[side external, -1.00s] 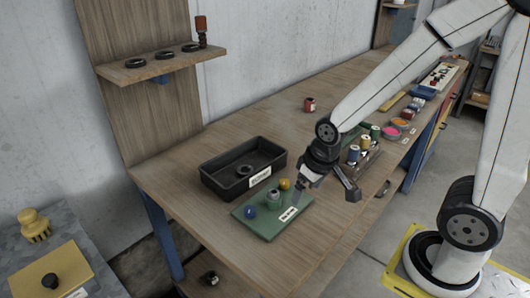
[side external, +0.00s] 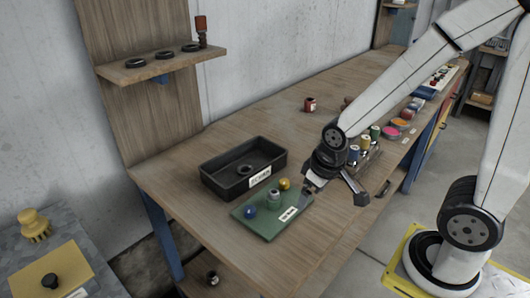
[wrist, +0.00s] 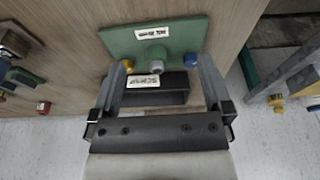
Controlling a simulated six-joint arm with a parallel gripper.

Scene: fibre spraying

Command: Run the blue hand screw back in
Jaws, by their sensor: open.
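The blue hand screw (side external: 250,212) stands at the left of a green plate (side external: 268,231) on the bench. A grey knob (side external: 273,195) and a yellow knob (side external: 285,184) stand on the same plate. My gripper (side external: 310,193) is open and empty, to the right of the plate in the side view. The wrist view shows its fingers (wrist: 156,72) spread apart. The screw's thread is too small to see.
A black labelled tray (side external: 216,183) with a dark ring inside stands behind the plate. Several spools (side external: 364,150) stand to the right. A red jar (side external: 309,104) is at the back. The front bench top is clear.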

